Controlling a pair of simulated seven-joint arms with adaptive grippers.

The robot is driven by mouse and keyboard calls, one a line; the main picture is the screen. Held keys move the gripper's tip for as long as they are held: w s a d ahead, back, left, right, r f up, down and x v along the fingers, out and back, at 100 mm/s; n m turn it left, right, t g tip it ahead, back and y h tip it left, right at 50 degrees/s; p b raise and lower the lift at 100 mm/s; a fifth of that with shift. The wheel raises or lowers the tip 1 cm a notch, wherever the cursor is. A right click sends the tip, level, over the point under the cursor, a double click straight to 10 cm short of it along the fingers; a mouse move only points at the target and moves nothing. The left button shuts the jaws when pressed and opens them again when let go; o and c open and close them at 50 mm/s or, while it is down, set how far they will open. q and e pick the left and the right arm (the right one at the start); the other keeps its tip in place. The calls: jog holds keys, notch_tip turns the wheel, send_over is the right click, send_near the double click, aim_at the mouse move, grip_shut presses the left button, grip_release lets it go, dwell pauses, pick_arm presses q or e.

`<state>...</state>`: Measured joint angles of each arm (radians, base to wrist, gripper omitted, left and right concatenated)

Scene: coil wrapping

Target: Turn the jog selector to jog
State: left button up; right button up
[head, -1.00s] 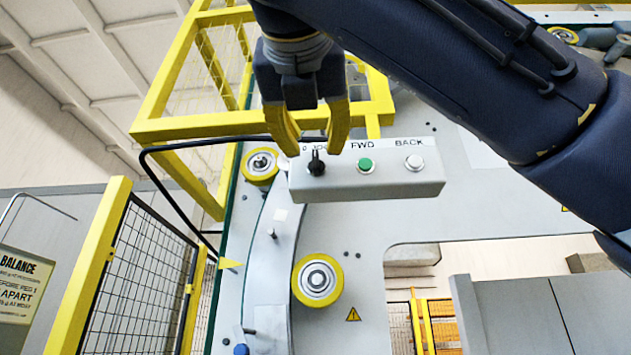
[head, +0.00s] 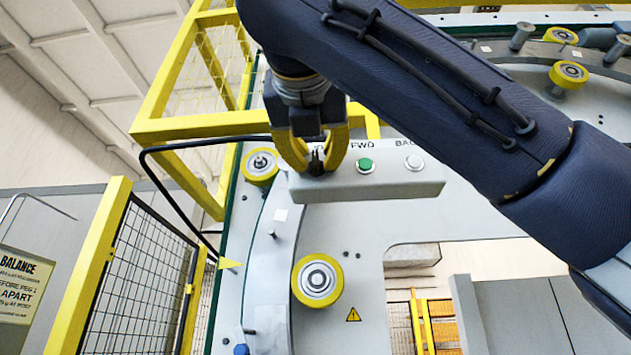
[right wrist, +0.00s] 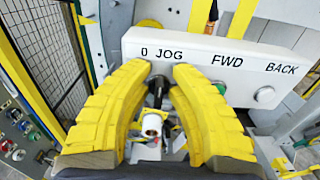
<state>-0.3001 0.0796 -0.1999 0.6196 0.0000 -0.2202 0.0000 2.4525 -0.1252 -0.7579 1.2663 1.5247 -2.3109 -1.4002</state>
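The jog selector (head: 316,162) is a black knob at the left end of a pale grey control box (head: 370,188). My right gripper (head: 317,166) comes from above with its yellow fingertips on both sides of the knob, close against it. In the right wrist view the selector (right wrist: 158,88) stands between the fingertips (right wrist: 162,72), below the printed 0 and JOG marks. The fingers are drawn in around it, with little or no gap. The fingers hide much of the knob, so I cannot tell which mark it points to. My left gripper is out of view.
A green button (head: 365,166) under FWD and a white button (head: 413,163) under BACK sit right of the selector. A yellow roller (head: 318,280) is below the box. A yellow guard frame (head: 190,128) stands behind at left, with a black cable in front.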

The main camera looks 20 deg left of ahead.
grip_shut()
jog(key=shift+d, duration=0.1)
jog(key=shift+m, duration=0.3)
jog(key=m, duration=0.3)
jog(key=shift+d+m, duration=0.3)
jog(key=m, duration=0.6)
jog(key=shift+d+f, duration=0.25)
jog(key=shift+f, duration=0.05)
jog(key=shift+w+d+f+m, duration=0.1)
jog(key=shift+f+m, duration=0.1)
jog(key=shift+m, duration=1.7)
jog(key=shift+f+m, duration=0.2)
jog(key=shift+m, duration=1.7)
